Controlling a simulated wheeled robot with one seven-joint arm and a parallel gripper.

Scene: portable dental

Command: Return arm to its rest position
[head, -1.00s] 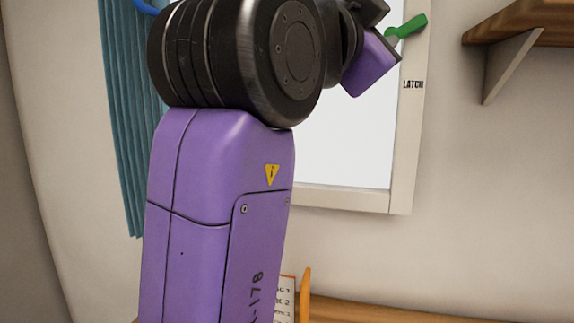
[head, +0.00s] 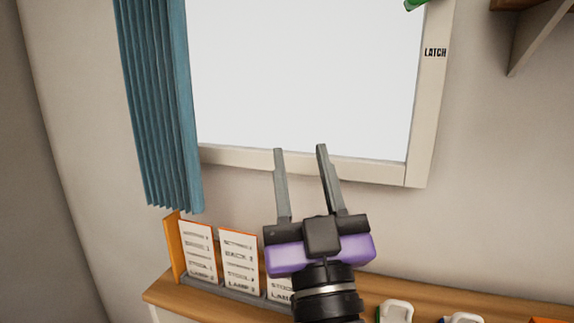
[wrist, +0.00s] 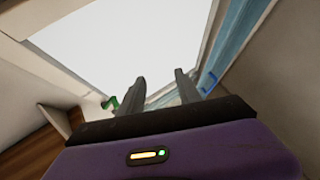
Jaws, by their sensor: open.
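My gripper (head: 302,152) is open and empty in the head view. Its two grey fingers point up in front of the lower window frame, above the wooden shelf. The fingers (wrist: 158,85) also show apart in the wrist view, with nothing between them. A green latch handle (head: 414,4) is at the top edge of the head view, on the right side of the window frame marked LATCH. The green handle (wrist: 109,104) shows left of the fingers in the wrist view. My gripper is clear of the handle.
A wooden shelf (head: 160,291) runs below the window, with printed cards (head: 238,260) in a holder and several small white items (head: 396,311). A teal curtain (head: 160,105) hangs at left. A wall bracket shelf (head: 528,40) is at upper right.

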